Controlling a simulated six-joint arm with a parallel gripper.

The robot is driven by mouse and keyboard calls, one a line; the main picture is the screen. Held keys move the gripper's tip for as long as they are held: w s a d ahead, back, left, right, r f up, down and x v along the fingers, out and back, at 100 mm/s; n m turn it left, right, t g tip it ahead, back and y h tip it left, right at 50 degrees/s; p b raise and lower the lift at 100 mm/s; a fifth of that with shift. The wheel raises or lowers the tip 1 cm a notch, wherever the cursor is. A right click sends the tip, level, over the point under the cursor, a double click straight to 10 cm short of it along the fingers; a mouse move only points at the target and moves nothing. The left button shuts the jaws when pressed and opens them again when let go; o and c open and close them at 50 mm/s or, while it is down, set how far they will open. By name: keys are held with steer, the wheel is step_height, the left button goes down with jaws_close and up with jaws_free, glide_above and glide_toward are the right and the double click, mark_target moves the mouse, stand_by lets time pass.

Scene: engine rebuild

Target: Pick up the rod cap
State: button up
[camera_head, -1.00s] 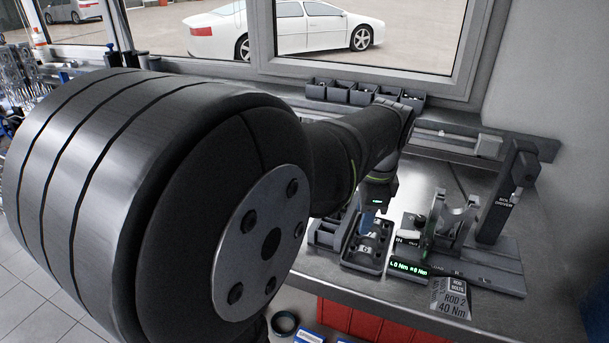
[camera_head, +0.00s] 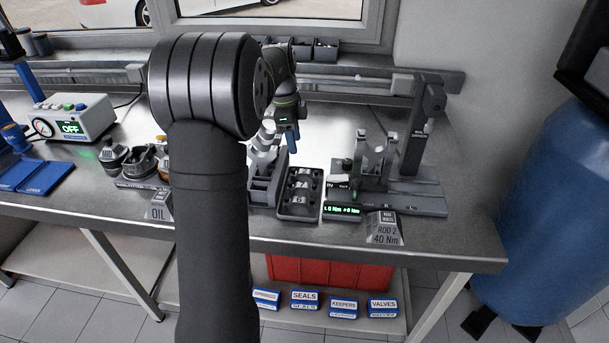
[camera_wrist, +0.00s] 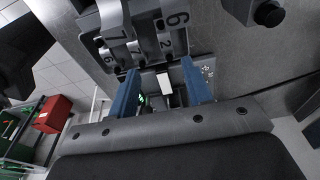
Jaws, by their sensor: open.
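My gripper (camera_head: 292,140) hangs over the bench near the back of a dark tray (camera_head: 283,212), its blue fingers pointing down. In the wrist view my gripper (camera_wrist: 160,68) shows two blue fingers spread apart with a gap between them. The tray holds several small metal pieces (camera_head: 303,184); which of them is the rod cap is too small to tell. In the wrist view, grey metal parts marked with numbers (camera_wrist: 140,48) lie past the fingertips. A small pale patch shows between the fingers; I cannot tell what it is.
Right of the tray stand a torque display (camera_head: 343,210), a fixture (camera_head: 372,175) with an upright metal fork and a bolt driver post (camera_head: 408,125). A grey rack (camera_head: 264,188) stands left of the tray. Bins (camera_head: 325,49) line the back.

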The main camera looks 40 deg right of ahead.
glide_above(304, 171)
steer(key=a, duration=0.2)
steer(key=f, duration=0.6)
steer(key=shift+w+d+f, duration=0.15)
steer(key=shift+w+d, duration=0.1)
steer(key=shift+w, duration=0.1)
steer(key=shift+s+d+f, duration=0.1)
steer(key=shift+d+f, duration=0.15)
steer(key=shift+f, duration=0.6)
steer(key=shift+s+d+f, duration=0.1)
steer(key=shift+d+f, duration=0.2)
steer(key=shift+f, duration=0.5)
steer(key=shift+s+d+f, duration=0.1)
steer(key=shift+d+f, duration=0.15)
steer(key=shift+f, duration=0.6)
jaws_close()
steer(key=shift+r, duration=0.1)
